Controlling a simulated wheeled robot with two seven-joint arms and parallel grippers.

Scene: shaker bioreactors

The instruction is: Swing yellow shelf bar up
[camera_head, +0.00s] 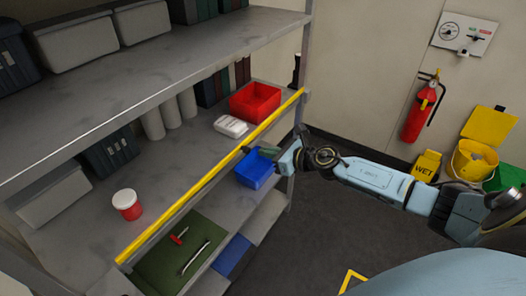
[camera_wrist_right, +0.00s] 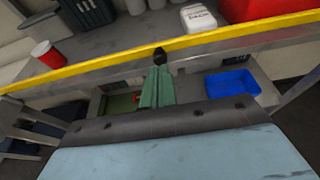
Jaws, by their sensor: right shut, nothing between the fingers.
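The yellow shelf bar (camera_head: 208,178) runs across the front of the middle shelf in the head view, from the lower left to the right-hand post. It crosses the right wrist view (camera_wrist_right: 100,68) from left to right, level with the shelf's front. My right gripper (camera_head: 248,149) is shut and empty at the bar, right of its middle. In the right wrist view its dark fingertip (camera_wrist_right: 160,56) is at the bar's lower edge; I cannot tell whether it touches. My left gripper is not in view.
The middle shelf holds a red bin (camera_head: 255,101), a white container (camera_head: 230,126) and a red-and-white tub (camera_head: 127,204). Below are a blue bin (camera_head: 256,170) and a green mat (camera_head: 160,262) with tools. A fire extinguisher (camera_head: 418,110) hangs on the wall.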

